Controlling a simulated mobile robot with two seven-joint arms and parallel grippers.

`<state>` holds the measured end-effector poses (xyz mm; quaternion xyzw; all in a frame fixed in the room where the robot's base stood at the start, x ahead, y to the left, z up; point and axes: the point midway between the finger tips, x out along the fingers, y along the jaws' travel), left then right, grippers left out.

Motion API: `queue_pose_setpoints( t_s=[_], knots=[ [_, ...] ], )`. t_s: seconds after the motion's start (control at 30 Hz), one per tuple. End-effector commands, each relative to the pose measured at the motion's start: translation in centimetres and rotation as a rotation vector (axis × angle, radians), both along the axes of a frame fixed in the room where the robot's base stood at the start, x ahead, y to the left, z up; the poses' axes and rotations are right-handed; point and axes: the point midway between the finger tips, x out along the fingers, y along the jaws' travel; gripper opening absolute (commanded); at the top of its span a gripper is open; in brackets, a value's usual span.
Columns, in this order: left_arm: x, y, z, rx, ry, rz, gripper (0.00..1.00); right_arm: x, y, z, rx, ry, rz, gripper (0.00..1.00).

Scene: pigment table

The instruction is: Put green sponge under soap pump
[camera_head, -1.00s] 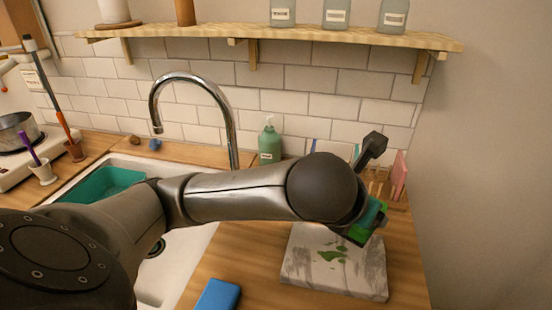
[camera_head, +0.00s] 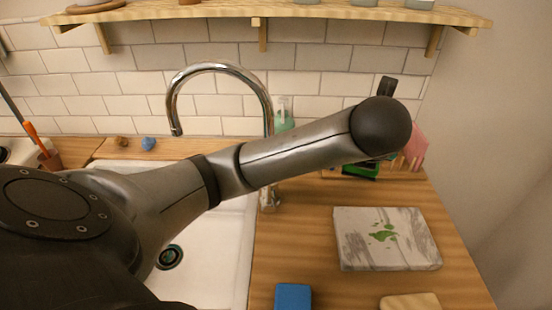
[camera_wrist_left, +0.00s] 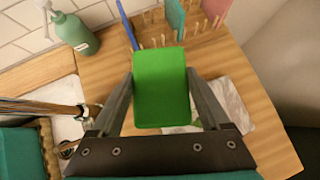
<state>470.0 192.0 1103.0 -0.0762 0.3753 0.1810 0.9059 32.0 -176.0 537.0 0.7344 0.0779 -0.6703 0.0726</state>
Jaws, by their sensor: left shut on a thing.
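The green sponge (camera_wrist_left: 162,95) is held between the two fingers of my left gripper (camera_wrist_left: 160,75) in the left wrist view. In the head view a small part of the sponge (camera_head: 362,171) shows below my arm's dark round joint, which hides most of the gripper. The soap pump (camera_wrist_left: 77,33) is a green bottle with a pale pump head, standing on the wooden counter by the tiled wall, left of the sponge and apart from it. In the head view my arm covers most of the pump (camera_head: 283,122). My right gripper is not in view.
A peg rack with a pink board (camera_head: 416,145) stands at the back right. A marbled slab (camera_head: 360,255) with green smears, a blue block (camera_head: 293,297) and a beige block (camera_head: 410,302) lie on the counter. The faucet (camera_head: 220,68) rises beside the white sink (camera_head: 215,255).

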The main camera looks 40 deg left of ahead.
Motion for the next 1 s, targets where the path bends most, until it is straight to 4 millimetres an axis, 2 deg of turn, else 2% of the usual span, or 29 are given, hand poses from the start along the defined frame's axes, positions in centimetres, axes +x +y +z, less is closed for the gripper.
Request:
queue_pose_setpoints(
  t_s=[0.03,0.2,0.4,0.57,0.7,0.9,1.0],
  knots=[
    [0.9,0.5,0.4,-0.004,0.003,0.067,0.20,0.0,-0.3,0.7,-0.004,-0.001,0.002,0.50],
    [3.0,2.7,0.1,-0.003,0.006,0.295,0.20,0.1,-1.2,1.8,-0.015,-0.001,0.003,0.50],
    [4.1,4.7,-1.0,-0.002,0.009,0.563,0.20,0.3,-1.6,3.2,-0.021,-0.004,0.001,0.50],
    [3.8,5.5,-2.5,-0.001,0.011,0.774,0.20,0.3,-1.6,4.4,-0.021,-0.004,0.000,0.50],
    [2.8,5.5,-4.0,-0.001,0.012,0.934,0.20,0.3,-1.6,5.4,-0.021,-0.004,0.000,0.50],
    [1.3,5.0,-5.3,0.000,0.006,1.070,0.20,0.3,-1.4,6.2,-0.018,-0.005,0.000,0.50],
    [1.1,5.5,-5.5,0.002,0.003,1.091,0.20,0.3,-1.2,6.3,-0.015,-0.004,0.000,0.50]
  ],
)
